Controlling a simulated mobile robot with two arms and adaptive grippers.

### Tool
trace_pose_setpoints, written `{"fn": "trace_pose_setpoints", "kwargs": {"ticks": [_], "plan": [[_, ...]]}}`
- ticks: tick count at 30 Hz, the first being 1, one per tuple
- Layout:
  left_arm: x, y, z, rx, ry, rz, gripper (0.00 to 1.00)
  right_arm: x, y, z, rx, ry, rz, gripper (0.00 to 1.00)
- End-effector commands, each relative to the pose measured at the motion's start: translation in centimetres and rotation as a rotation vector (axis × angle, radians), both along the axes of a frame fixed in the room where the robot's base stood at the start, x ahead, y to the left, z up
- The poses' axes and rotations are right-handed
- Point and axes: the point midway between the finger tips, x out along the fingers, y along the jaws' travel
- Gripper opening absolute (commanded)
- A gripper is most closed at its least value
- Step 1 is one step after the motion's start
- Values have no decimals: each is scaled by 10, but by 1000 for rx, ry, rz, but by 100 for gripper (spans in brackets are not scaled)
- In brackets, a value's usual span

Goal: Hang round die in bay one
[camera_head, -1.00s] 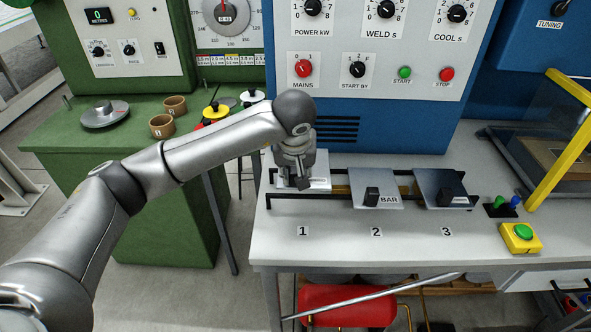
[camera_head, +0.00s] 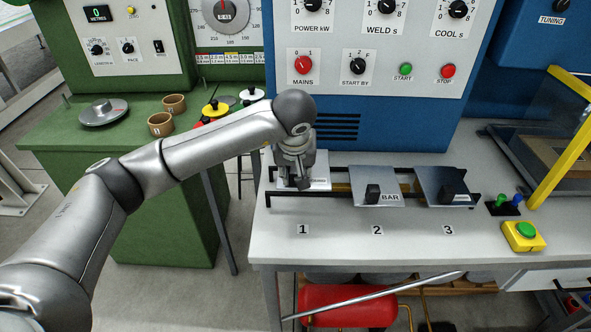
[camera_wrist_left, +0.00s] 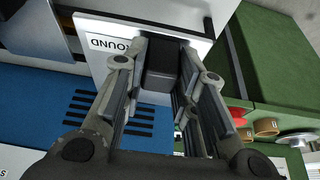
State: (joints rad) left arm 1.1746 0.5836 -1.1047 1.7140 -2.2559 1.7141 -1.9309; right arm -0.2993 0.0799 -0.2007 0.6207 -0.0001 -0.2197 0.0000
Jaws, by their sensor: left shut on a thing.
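The round die is a pale plate (camera_head: 320,170) at bay one of the rack, above the number 1 (camera_head: 303,229). In the left wrist view the plate (camera_wrist_left: 98,27) carries the label ROUND and a dark block handle (camera_wrist_left: 160,70). My left gripper (camera_head: 293,184) is over the plate, its fingers shut on the handle, as the left wrist view shows (camera_wrist_left: 162,62). Whether the plate rests on the rails is hidden by the gripper. My right gripper is not in view.
The BAR die (camera_head: 375,199) lies in bay two and another dark-handled die (camera_head: 436,180) in bay three. A black rail (camera_head: 318,206) runs along the front. The blue welder panel (camera_head: 385,125) stands behind. A yellow button box (camera_head: 522,236) is at the right.

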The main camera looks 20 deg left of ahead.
Motion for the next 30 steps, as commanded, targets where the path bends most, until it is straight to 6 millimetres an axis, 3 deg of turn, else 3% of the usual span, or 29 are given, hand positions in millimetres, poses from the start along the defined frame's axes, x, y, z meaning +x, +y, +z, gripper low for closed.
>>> {"fn": "trace_pose_setpoints", "kwargs": {"ticks": [30], "plan": [[1, 0, -29, -1, -5, 1, 0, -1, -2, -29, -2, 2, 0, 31]]}}
